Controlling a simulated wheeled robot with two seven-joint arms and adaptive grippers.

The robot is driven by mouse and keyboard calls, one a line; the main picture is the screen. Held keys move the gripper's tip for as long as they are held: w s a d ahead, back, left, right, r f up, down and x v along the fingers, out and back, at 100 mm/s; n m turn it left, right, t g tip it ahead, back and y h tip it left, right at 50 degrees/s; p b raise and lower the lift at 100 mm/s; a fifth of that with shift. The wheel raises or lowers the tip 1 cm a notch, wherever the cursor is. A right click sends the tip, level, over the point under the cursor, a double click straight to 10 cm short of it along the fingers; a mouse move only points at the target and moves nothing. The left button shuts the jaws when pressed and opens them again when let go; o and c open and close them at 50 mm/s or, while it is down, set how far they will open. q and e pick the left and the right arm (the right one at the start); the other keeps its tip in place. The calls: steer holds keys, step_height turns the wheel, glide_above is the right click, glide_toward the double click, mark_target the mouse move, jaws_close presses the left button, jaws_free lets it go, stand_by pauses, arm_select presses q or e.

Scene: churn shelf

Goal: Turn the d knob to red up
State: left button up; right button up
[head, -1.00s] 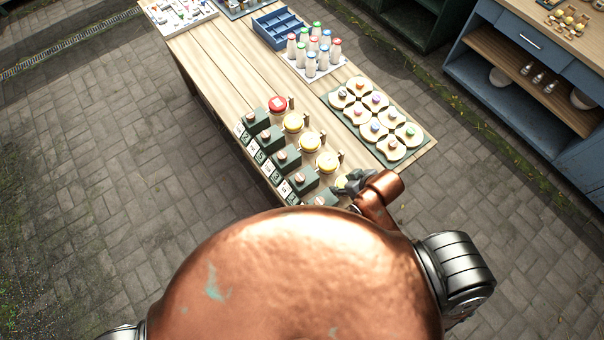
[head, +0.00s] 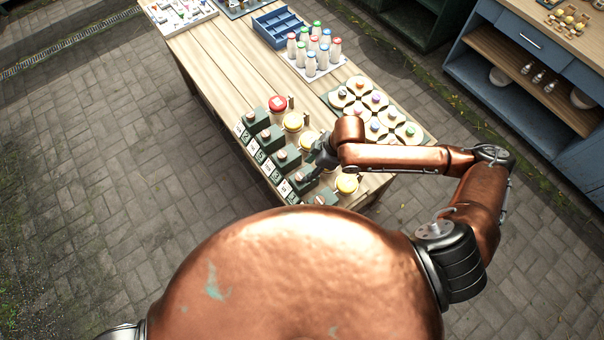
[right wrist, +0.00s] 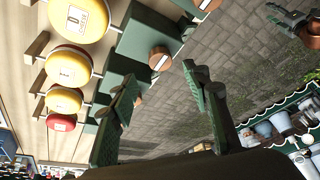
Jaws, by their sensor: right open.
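Green knob boxes stand in a row at the table's front left edge, with letter cards too small to read. The fourth box from the back (head: 301,183), which I take as d, sits just below my right gripper (head: 316,164). In the right wrist view its round copper-brown knob (right wrist: 158,58) has a pale mark across its face. The open, empty fingers of my right gripper (right wrist: 160,82) lie either side of the line to this knob, apart from it. Any red on the knob cannot be made out. My left gripper (right wrist: 290,20) shows partly at the upper right of the wrist view.
A tray of cream pads (head: 411,133), white bottles (head: 310,65) and a blue divided tray (head: 281,28) are farther back. Neighbouring boxes stand close on both sides.

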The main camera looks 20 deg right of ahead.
mark_target(300, 176)
steer(key=x, duration=0.6)
steer(key=shift+a+f, duration=0.15)
steer(key=shift+f, duration=0.1)
steer(key=shift+c, duration=0.6)
steer(key=c, duration=1)
steer(key=shift+c, duration=0.2)
